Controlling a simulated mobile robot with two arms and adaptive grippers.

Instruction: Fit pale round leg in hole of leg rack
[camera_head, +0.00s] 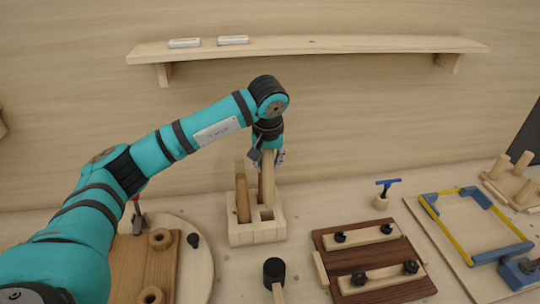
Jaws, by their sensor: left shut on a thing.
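The leg rack (256,234) is a pale wooden block with holes, standing on the table near the middle of the head view. My left gripper (268,158) is above the rack, pointing down, and is shut on the pale round leg (266,184). The leg is upright, with its lower end at the rack; I cannot tell whether it is inside a hole or just above it. A darker brown leg (242,198) stands in the rack to its left, with a paler piece behind it. A square hole at the front right shows empty. My right gripper is not in view.
A dark board with pale bars and black knobs (372,262) lies to the right. A black-headed mallet (274,270) lies in front of the rack. A round board (203,262) is at left. A blue-handled tool (388,187) and a yellow-blue frame (452,222) are further right. A shelf (330,44) runs above.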

